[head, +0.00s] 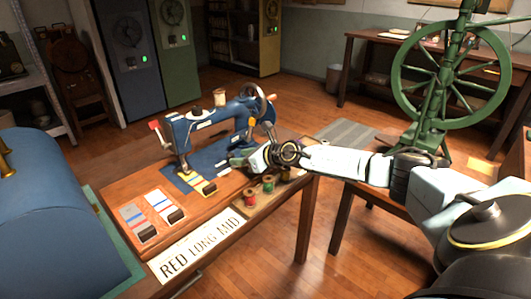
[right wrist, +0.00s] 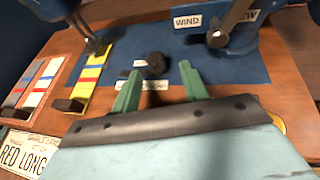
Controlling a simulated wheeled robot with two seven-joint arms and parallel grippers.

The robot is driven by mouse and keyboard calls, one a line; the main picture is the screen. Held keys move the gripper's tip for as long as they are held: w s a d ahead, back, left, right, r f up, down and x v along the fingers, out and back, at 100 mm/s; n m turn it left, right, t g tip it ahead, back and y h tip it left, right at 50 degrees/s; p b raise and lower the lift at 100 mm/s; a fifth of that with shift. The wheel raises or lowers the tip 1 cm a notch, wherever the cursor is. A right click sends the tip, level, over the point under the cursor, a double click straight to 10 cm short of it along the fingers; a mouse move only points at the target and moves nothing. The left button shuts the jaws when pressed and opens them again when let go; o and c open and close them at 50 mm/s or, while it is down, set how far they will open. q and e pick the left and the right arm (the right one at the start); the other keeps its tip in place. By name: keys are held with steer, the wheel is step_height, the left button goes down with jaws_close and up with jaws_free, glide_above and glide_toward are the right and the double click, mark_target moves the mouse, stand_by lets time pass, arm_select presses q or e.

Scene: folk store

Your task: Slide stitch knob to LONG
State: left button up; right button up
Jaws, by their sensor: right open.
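A small dark round knob (right wrist: 156,62), which looks like the stitch knob, sits on the blue mat (right wrist: 215,73) in the right wrist view. A white label lies beside it and another just in front; their words are too small to read surely. The blue sewing machine (head: 205,122) stands on the wooden table. My right gripper (right wrist: 160,78) is open, its green fingers on either side of the space just short of the knob, apparently not touching it. In the head view the right gripper (head: 240,158) hides the knob. My left gripper is not in view.
Three striped sample cards, one yellow (right wrist: 90,74), lie left of the knob. A RED LONG MID sign (head: 200,245) lies at the table's front. Red and green thread spools (head: 268,184) stand under my right arm. A blue domed cover (head: 55,215) is at left.

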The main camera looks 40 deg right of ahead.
steer(key=p+v, duration=0.1)
steer(key=v, duration=0.4)
steer(key=shift+s+d+r, duration=0.1)
steer(key=shift+s+d, duration=0.05)
steer(key=shift+s, duration=0.15)
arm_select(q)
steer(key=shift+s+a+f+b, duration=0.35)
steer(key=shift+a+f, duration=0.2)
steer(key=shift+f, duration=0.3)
arm_select(e)
steer(key=v, duration=0.5)
